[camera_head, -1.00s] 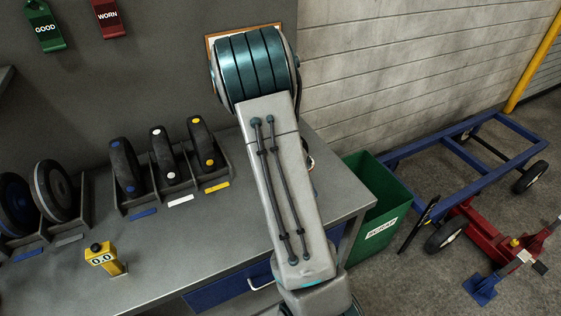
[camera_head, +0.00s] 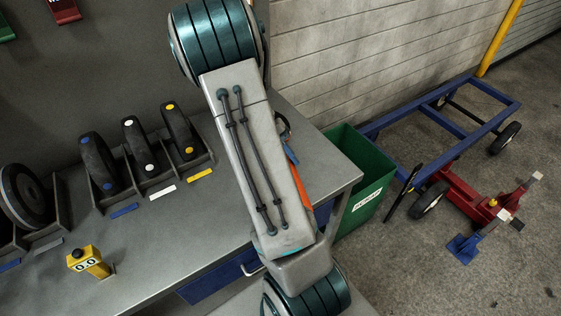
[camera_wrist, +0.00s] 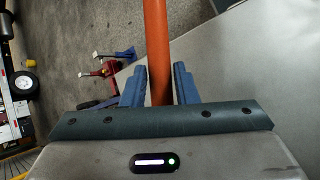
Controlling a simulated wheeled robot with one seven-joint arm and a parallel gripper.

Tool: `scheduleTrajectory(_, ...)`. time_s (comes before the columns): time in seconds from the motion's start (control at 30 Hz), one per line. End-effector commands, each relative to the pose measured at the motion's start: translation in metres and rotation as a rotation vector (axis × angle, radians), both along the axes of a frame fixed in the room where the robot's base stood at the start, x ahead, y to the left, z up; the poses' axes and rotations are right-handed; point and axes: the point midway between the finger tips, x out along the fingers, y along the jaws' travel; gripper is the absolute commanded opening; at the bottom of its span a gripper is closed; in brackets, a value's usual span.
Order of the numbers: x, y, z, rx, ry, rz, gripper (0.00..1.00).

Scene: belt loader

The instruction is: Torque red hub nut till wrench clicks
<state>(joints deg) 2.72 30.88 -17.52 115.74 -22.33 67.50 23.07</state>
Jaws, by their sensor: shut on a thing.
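My gripper (camera_wrist: 159,82) is shut on an orange bar (camera_wrist: 156,35) that looks like the wrench handle, its blue fingers on either side. The bar runs up out of the wrist view, so its head is not seen there. In the head view the orange bar (camera_head: 303,187) shows partly behind my arm, above the bench's right end. A wheel (camera_wrist: 24,82) with a pale hub and a small reddish spot is at the left of the wrist view. The spot is too small to confirm as the red hub nut.
Floor at the far right is clear.

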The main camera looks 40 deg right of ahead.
Motion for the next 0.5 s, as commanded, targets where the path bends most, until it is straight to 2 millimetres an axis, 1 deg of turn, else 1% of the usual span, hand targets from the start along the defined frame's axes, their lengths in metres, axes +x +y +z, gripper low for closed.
scheduleTrajectory(0.5,-0.015,-0.054,-0.013,-0.001,-0.001,0.266,0.00)
